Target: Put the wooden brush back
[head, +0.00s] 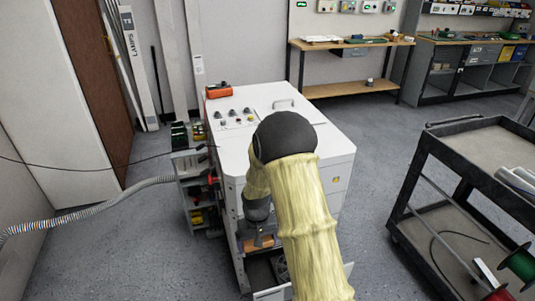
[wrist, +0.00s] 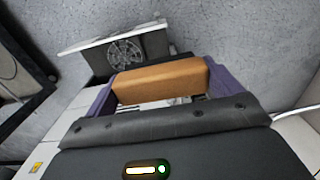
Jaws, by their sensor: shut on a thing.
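The wooden brush (wrist: 160,79) shows in the wrist view as an orange-brown wooden block. My gripper (wrist: 160,88) is shut on it, with one purple finger at each end of the block. Its bristles cannot be made out. In the head view, the brush (head: 264,241) shows as a small wooden patch low at the front of the white cabinet (head: 330,143). My arm covers much of the cabinet's front there and most of the gripper.
A dark box with a round fan grille (wrist: 124,52) and a pale edge lies just beyond the brush. A side rack (head: 196,190) stands left of the cabinet, with a grey hose (head: 95,208) beside it. A black cart (head: 430,180) stands right. Grey floor between is clear.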

